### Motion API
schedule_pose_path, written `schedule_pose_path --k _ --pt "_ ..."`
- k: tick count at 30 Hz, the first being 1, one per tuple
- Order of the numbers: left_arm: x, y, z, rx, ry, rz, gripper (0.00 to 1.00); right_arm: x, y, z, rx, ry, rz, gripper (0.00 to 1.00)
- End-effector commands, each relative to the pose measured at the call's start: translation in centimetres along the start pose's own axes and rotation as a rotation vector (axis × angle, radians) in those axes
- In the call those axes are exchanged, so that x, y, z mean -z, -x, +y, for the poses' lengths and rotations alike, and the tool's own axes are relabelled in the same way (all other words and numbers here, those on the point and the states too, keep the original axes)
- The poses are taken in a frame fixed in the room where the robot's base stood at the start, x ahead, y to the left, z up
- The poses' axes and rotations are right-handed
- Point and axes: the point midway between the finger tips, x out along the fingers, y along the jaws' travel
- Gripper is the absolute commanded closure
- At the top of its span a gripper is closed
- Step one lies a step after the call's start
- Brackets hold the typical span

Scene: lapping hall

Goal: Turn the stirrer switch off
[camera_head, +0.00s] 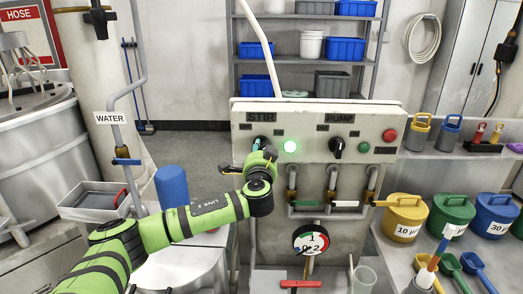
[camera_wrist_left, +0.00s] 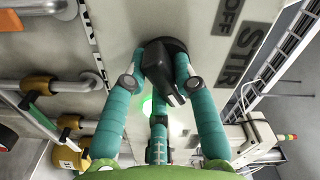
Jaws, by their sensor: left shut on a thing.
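The stirrer switch is a black rotary knob on the pale control panel (camera_head: 362,112), under the label STIR (camera_head: 260,116). My left gripper (camera_head: 261,158) is at this knob and mostly hides it in the head view. In the left wrist view, the fingers of my left gripper (camera_wrist_left: 160,88) are closed around the black knob (camera_wrist_left: 163,62). The knob's raised bar slants towards the lower right there. The words OFF and STIR (camera_wrist_left: 234,58) are on the panel beside it. A green lamp (camera_head: 290,147) right of the knob is lit. My right gripper is not in view.
On the same panel are the PUMP knob (camera_head: 336,147) and a red button (camera_head: 389,135). Pipes with valve handles and a gauge (camera_head: 311,241) are below. A blue cylinder (camera_head: 171,187) stands near my left arm. Lidded buckets (camera_head: 404,215) stand at the right.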

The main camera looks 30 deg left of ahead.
Motion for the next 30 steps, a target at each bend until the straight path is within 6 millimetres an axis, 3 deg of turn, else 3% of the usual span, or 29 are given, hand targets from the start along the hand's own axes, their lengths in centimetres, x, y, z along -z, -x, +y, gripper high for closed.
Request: schedule_pose_path --k 11,21,30 --pt "-0.2 0.0 0.5 0.001 0.110 0.001 1.00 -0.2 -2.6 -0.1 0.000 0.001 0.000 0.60" --pt "-0.2 0.0 0.7 0.000 0.402 0.000 1.00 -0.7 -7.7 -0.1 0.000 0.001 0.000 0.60" --pt "0.1 0.0 0.5 -0.001 0.683 0.000 1.00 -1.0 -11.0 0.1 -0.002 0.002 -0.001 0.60"
